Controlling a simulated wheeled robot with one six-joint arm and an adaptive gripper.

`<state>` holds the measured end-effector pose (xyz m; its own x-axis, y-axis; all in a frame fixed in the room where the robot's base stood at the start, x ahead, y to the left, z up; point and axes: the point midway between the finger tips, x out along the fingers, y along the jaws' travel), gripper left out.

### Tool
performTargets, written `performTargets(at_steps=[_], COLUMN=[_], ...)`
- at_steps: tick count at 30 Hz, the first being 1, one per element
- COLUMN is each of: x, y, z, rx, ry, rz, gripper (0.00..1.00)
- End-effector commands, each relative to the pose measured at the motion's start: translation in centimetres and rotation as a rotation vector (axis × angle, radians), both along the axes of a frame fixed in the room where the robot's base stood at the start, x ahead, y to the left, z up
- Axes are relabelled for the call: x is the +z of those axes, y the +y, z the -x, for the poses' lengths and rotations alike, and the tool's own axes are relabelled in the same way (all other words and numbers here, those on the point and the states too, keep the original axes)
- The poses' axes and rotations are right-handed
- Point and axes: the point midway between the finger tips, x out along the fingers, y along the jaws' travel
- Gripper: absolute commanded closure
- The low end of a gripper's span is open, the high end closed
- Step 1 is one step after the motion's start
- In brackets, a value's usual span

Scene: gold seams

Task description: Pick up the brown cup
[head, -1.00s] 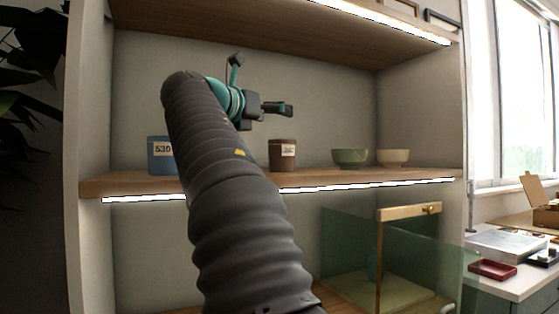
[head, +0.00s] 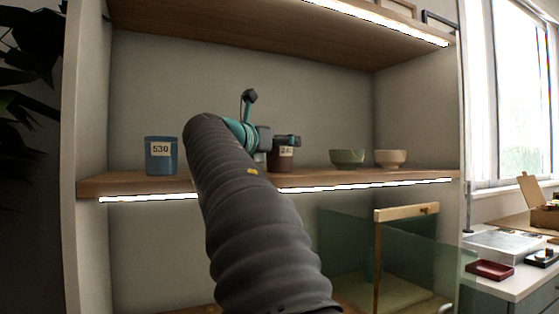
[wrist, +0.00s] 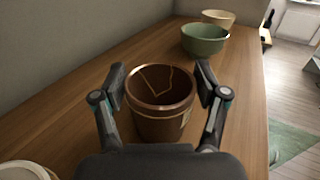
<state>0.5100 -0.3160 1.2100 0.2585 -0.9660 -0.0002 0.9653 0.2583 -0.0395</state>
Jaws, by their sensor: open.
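The brown cup (wrist: 160,122) stands upright on the wooden shelf, with gold seams showing inside it and a pale label on its side. In the head view the cup (head: 281,162) is partly hidden behind my gripper (head: 288,141). In the wrist view my gripper (wrist: 161,84) is open, with one finger on each side of the cup near its rim. The fingers look apart from the cup wall; whether either touches is hard to tell.
A blue cup (head: 161,156) labelled 530 stands to the left on the shelf (head: 130,184). A green bowl (head: 347,158) and a cream bowl (head: 390,158) stand to the right. A shelf board (head: 250,30) hangs above. A glass case (head: 350,255) sits below.

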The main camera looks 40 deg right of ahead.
Motion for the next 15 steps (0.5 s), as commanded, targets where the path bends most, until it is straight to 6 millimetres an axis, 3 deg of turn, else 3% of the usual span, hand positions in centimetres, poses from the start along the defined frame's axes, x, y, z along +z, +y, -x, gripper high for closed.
performTargets(at_steps=[6,14,15], x=[0.1,0.1,0.0], y=[-2.4,-2.6,-2.6], z=[-0.6,-0.7,-0.7], rx=[-0.001,0.0,0.0], ry=[-0.001,0.0,0.0], rz=[0.0,0.0,0.0], gripper=[0.27,0.27,0.32])
